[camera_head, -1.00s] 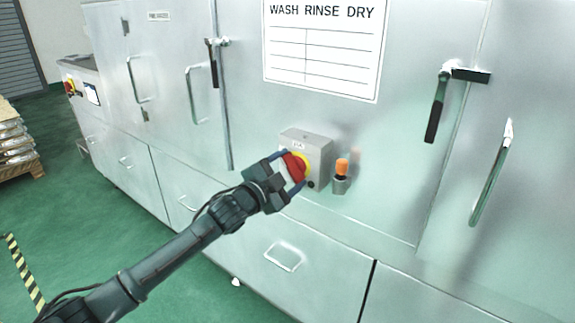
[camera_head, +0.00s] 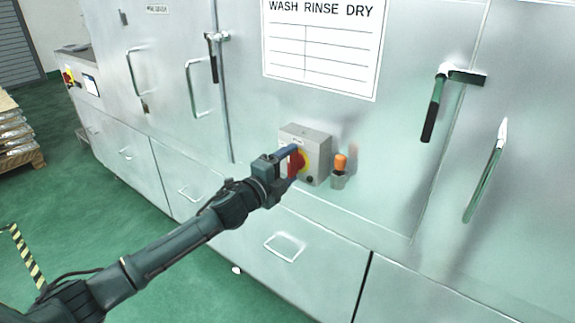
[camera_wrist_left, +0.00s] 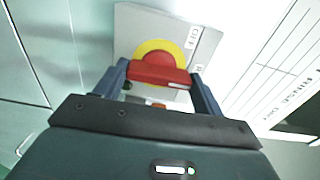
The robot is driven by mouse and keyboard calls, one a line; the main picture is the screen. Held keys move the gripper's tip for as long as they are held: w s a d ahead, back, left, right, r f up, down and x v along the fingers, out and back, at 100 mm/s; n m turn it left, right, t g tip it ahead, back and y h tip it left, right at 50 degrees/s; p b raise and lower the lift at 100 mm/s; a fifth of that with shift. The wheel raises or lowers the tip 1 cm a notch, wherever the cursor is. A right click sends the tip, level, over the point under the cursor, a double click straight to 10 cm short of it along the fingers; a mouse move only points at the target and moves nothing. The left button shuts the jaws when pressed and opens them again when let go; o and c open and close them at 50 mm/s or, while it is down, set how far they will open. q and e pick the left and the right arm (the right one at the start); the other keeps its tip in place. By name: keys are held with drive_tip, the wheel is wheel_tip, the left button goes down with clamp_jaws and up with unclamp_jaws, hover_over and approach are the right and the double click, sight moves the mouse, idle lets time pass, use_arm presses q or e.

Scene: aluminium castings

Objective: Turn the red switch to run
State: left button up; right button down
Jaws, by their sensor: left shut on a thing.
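The red switch (camera_head: 295,162) is a red handle on a yellow round plate, on the front of a grey box (camera_head: 318,150) fixed to the steel machine. My left gripper (camera_head: 291,164) is at the switch, its two fingers on either side of the red handle and shut on it. In the left wrist view the red handle (camera_wrist_left: 158,72) lies crosswise between the fingertips (camera_wrist_left: 158,80), with the yellow plate (camera_wrist_left: 160,48) behind it. Lettering on the box is partly readable as "OFF"; the rest is cut off or hidden. My right gripper is not in view.
An orange-topped part (camera_head: 340,163) sticks out just right of the box. Lever handles (camera_head: 435,105) and bar handles (camera_head: 485,185) project from the machine's doors. A drawer handle (camera_head: 284,246) is below.

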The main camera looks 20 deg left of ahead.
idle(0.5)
use_arm(q)
drive_tip(key=o, duration=1)
drive_tip(key=shift+s, duration=0.1)
drive_tip(key=shift+b+v, duration=0.75)
drive_tip(key=shift+v, duration=5.75)
